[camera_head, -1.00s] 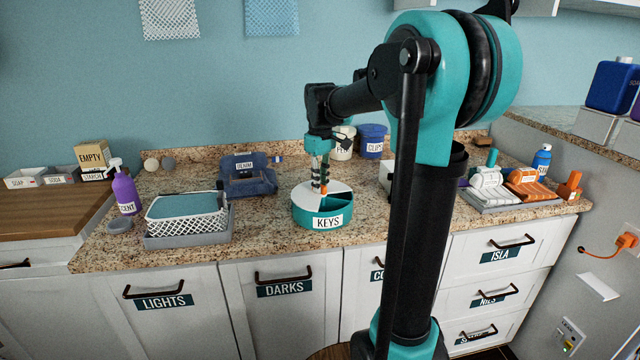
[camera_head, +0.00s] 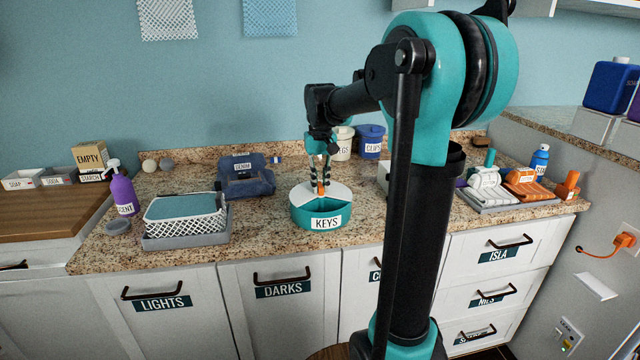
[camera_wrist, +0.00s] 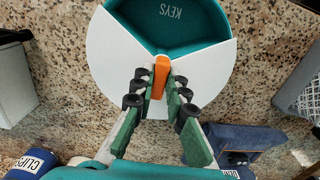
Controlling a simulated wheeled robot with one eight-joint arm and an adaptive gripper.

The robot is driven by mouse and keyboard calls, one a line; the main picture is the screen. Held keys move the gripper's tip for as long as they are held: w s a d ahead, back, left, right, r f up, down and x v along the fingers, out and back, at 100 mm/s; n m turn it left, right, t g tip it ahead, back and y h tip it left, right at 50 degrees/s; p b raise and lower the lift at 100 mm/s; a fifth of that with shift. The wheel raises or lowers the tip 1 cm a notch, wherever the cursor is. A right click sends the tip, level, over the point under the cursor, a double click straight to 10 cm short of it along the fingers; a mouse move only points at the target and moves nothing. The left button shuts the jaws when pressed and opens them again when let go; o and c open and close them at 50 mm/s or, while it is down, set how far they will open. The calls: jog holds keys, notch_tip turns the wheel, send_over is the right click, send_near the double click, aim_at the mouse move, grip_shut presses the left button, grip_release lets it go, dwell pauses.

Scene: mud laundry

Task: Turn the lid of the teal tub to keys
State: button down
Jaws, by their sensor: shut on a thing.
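The round teal tub (camera_head: 301,217) stands on the counter with its KEYS label facing front. Its white lid (camera_head: 303,193) has a wedge-shaped opening, which faces the front above the KEYS label. In the wrist view, the opening shows a teal compartment (camera_wrist: 178,32) with KEYS written in it. An orange handle (camera_wrist: 160,77) stands up at the middle of the lid. My gripper (camera_head: 321,180) points down over the tub and is shut on this handle, with a finger on each side. The rest of the tub's inside is hidden under the lid.
Behind the tub stand a white canister (camera_head: 343,143) and a blue CLIPS canister (camera_head: 371,142). A folded DENIM bundle (camera_head: 247,185) lies back left, and a white basket (camera_head: 185,228) further left. Counter around the tub's front is bare.

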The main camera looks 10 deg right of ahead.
aim_at(320, 185)
dwell(0.4)
jog(key=c, duration=1.5)
grip_release()
jog(key=shift+c, duration=0.2)
notch_tip(320, 185, up, 12)
